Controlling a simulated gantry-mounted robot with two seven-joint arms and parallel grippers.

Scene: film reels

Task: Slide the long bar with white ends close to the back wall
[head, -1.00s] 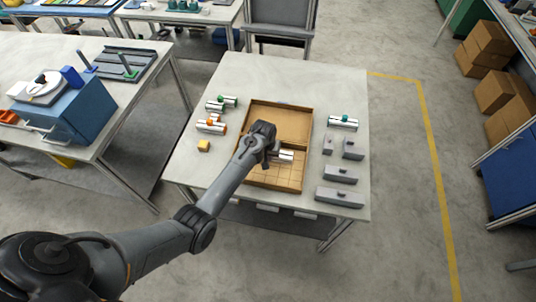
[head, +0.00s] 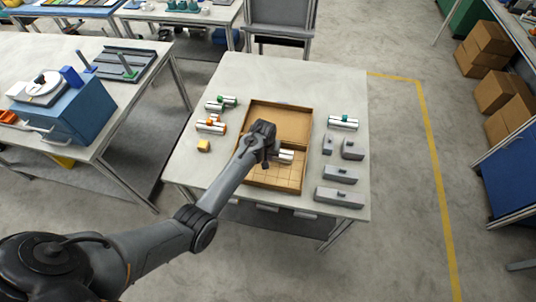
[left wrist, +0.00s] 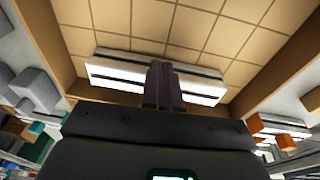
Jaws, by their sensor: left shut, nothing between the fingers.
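The long bar with white ends (left wrist: 112,76) lies across the gridded floor of the shallow tan box (head: 296,188). In the head view only its right white end (head: 287,156) shows; my arm and hand hide the rest. My left gripper (left wrist: 165,85) is shut and empty, its fingertips over the bar's middle in the left wrist view. Whether they touch the bar is unclear. The bar lies near the box's inner edge at the far side of the gridded part. My right gripper is not in view.
White-and-orange (head: 211,126) and white-and-green (head: 221,103) pieces and a yellow block (head: 204,146) stand left of the box. Several grey blocks (head: 340,174) and a teal-topped piece (head: 343,122) stand right. The far table (head: 285,75) is clear.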

